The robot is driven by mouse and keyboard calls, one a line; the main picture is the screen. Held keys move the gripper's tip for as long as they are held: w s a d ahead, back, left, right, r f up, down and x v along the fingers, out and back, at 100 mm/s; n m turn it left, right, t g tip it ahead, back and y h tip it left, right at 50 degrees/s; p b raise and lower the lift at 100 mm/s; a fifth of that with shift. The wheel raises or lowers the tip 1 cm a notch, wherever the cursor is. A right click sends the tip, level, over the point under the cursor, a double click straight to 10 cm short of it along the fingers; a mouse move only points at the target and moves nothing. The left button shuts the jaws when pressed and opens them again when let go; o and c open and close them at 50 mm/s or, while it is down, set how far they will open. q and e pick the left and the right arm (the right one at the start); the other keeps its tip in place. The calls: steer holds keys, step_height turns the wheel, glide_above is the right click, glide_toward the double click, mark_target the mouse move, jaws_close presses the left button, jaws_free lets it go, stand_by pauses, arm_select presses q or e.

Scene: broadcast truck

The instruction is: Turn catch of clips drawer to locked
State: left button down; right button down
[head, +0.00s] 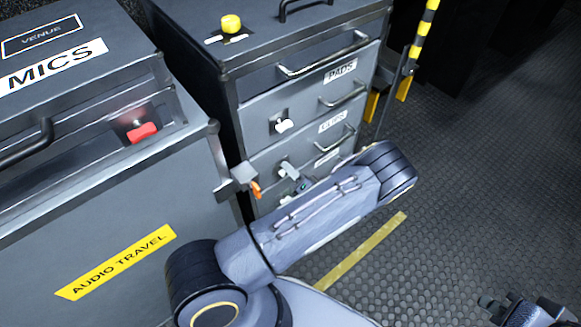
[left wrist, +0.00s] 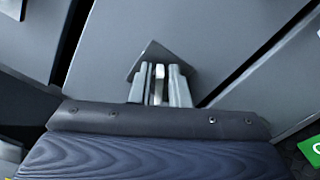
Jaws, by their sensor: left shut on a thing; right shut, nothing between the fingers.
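The clips drawer (head: 262,165) is in the grey cabinet, below the pads drawer, with its white label (head: 333,121) and a bar handle (head: 335,141). Its front looks closed. My left gripper (head: 295,181) is at the catch on the left part of this drawer, partly hidden by my forearm. In the left wrist view my left gripper (left wrist: 158,88) is shut on the pale catch lever (left wrist: 159,72), in front of a dark square plate (left wrist: 151,54). The lever's angle is hard to tell. My right gripper (head: 515,312) is shut and empty at the bottom right.
The pads drawer above has a white catch (head: 284,126). A grey case (head: 110,235) with a red catch (head: 142,132) stands close at the left. An orange lever (head: 255,189) is near its edge. A yellow knob (head: 231,23) tops the cabinet. Floor at right is clear.

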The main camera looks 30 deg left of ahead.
arm_select(q)
steer(key=m, duration=0.4)
steer(key=m+p, duration=0.1)
steer(key=shift+f+m, duration=0.3)
steer(key=shift+m, duration=0.4)
steer(key=c, duration=1.6)
jaws_free()
steer(key=shift+o, duration=0.2)
steer(key=shift+d, duration=0.1)
steer(key=p+v, duration=0.1)
steer(key=v, duration=0.6)
steer(key=shift+d, duration=0.3)
steer(key=shift+s+d+f, duration=0.1)
steer(key=shift+s, duration=0.05)
